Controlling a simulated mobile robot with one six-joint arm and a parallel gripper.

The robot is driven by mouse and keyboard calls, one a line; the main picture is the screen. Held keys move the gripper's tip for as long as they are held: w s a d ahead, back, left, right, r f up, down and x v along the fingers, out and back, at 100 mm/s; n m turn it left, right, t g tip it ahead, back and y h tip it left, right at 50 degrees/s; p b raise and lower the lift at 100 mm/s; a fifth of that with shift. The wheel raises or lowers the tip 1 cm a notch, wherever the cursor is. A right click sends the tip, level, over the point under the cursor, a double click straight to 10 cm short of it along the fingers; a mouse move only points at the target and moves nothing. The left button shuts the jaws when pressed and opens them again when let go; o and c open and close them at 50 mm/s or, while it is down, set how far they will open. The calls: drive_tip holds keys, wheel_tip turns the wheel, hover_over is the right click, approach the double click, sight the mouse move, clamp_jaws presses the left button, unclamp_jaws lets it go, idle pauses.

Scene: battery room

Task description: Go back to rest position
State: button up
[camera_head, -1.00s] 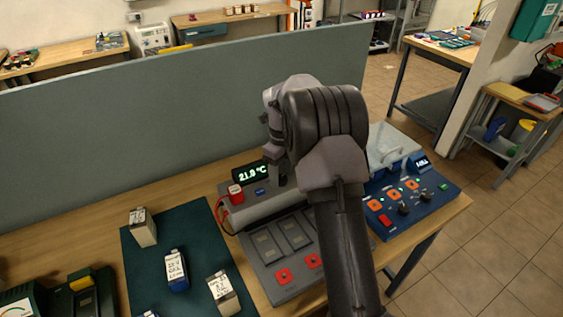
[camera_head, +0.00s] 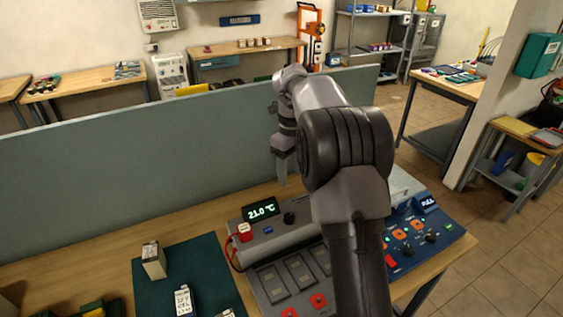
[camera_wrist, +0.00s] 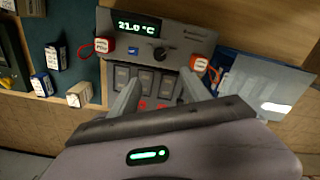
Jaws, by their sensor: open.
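My gripper (camera_head: 283,172) hangs above the back of the grey device in the head view, with my arm stretching up from the front. In the wrist view, the fingers of my gripper (camera_wrist: 158,84) are spread apart, with nothing between them. Beneath and beyond them is the grey device (camera_wrist: 178,50) with a lit "21.0 °C" display, a black knob and several slots. The fingertips appear apart from it. The device also shows in the head view (camera_head: 258,233), partly hidden by my arm.
Several small battery boxes (camera_head: 153,260) stand on a dark green mat (camera_head: 203,250) at left. A blue control box (camera_head: 437,242) with a clear cover stands at right. A tall grey-green partition (camera_head: 100,165) runs behind the bench. Open floor (camera_head: 510,255) lies at right.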

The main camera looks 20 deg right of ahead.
drive_tip(key=s+a+r+n+t+b, duration=0.2)
drive_tip(key=s+a+r+n+b, duration=0.1)
drive_tip(key=s+a+n, duration=0.5)
drive_tip(key=s+a+r+n+t+b, duration=0.2)
drive_tip(key=s+a+r+n+b, duration=0.15)
drive_tip(key=s+a+n, duration=0.55)
drive_tip(key=s+a+f+n+t+y+b, duration=0.1)
drive_tip(key=s+f+n, duration=0.3)
drive_tip(key=s, duration=0.3)
drive_tip(key=s+a+f+n+y+b, duration=0.1)
drive_tip(key=s+a+f+n, duration=0.1)
drive_tip(key=s+f+n, duration=0.2)
drive_tip(key=s+n, duration=0.1)
drive_tip(key=s, duration=0.2)
drive_tip(key=shift+s+f+t, duration=0.15)
drive_tip(key=shift+s+t, duration=0.1)
drive_tip(key=shift+t, duration=0.15)
drive_tip(key=shift+d, duration=0.1)
